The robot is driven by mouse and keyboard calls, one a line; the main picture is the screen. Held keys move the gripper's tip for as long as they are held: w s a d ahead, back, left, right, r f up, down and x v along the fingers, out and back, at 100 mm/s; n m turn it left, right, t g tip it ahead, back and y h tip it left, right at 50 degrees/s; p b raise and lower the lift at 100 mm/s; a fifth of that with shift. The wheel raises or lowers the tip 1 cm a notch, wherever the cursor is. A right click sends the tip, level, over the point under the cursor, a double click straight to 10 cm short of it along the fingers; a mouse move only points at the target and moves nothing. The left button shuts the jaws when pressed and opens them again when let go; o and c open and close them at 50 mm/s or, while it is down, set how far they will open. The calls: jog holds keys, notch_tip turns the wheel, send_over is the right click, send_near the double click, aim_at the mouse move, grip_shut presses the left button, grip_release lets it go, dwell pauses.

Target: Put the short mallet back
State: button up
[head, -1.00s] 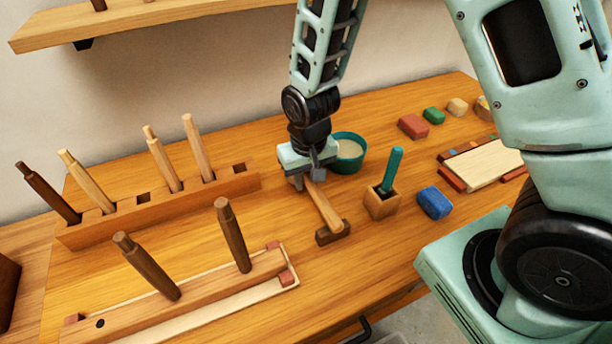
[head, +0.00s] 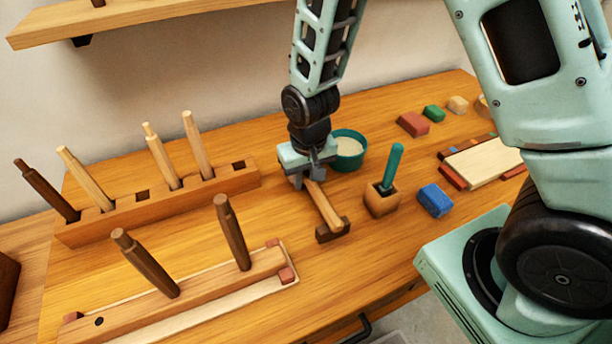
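A short wooden mallet (head: 325,206) lies on the workbench with its dark head (head: 333,230) toward the front edge and its light handle pointing back. My gripper (head: 308,181) is over the far end of the handle, pointing down. Its fingers are at the handle end, but I cannot tell whether they are closed on it. A long wooden rack (head: 122,215) at the back left holds several upright handles and has empty square holes. A second wooden rack (head: 205,280) in front holds two dark handles and has an empty round hole at its left.
A teal bowl (head: 349,163) stands right behind my gripper. A wooden block with a green-handled tool (head: 382,204) and a blue block (head: 434,201) are right of the mallet. More coloured blocks and a pale board (head: 484,161) lie further right. A shelf (head: 130,21) hangs above.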

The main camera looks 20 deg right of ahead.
jog(key=o, duration=0.3)
jog(key=r, duration=0.5)
jog(key=s+r, duration=0.1)
jog(key=r, duration=1.1)
jog(key=shift+s+r, duration=0.2)
jog(key=shift+s, duration=0.05)
jog(key=s+a+n, duration=0.2)
jog(key=s, duration=0.4)
jog(key=s+a+n, duration=0.2)
jog(key=s+n, duration=0.1)
jog(key=s, duration=0.3)
jog(key=s+a+n+g, duration=0.1)
jog(key=s+a+n, duration=0.1)
jog(key=s, duration=0.4)
jog(key=shift+s+a+f+n+y, duration=0.15)
jog(key=shift+n+y, duration=0.15)
